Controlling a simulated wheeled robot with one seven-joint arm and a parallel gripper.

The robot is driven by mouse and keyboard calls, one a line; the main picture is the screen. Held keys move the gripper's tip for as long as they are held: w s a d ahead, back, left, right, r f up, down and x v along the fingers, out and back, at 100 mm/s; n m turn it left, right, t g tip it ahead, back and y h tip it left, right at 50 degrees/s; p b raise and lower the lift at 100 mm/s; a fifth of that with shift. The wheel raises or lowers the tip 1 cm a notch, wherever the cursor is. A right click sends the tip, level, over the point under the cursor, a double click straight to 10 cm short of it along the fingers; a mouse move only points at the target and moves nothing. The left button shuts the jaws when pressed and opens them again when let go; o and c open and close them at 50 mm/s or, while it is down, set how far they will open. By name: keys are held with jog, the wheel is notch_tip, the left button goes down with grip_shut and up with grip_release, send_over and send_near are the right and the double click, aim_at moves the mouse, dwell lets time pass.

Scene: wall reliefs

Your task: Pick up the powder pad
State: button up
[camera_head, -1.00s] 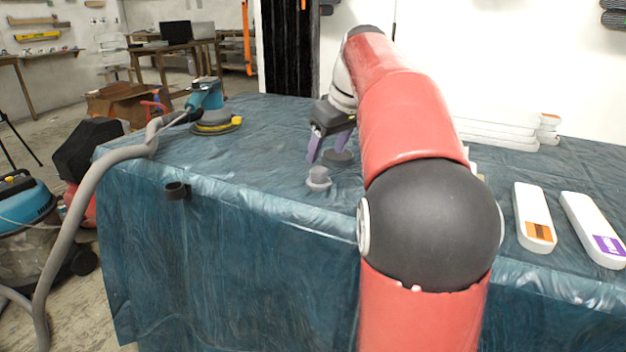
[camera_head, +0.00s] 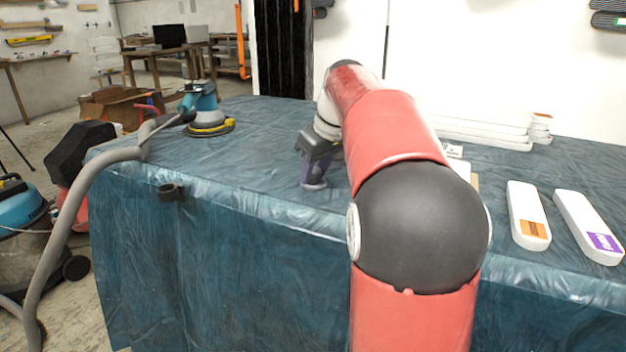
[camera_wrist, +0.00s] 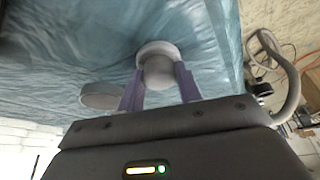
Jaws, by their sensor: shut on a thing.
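The powder pad (camera_wrist: 157,49) looks like a grey round pad with a wide rim and a narrower knob. It is on the blue-covered table (camera_head: 250,165) near the front edge. My gripper (camera_head: 313,182) is over it, with purple fingers on both sides of the knob, shut on it. In the wrist view my gripper (camera_wrist: 160,80) shows a finger at each side of the knob. In the head view the pad is mostly hidden by the fingers. I cannot tell whether it is lifted off the cover.
A grey round disc (camera_wrist: 100,95) lies close beside my gripper. A blue sander (camera_head: 203,108) with a grey hose stands at the table's left. Two white holders (camera_head: 527,210) with labels lie at the right, and white stacked panels (camera_head: 480,130) lie at the back.

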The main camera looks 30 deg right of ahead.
aim_at(315, 170)
jog(key=shift+c, duration=0.8)
jog(key=shift+r, duration=0.1)
notch_tip(315, 170, up, 10)
jog(key=p, duration=0.2)
jog(key=o, duration=0.3)
jog(key=shift+c, duration=1)
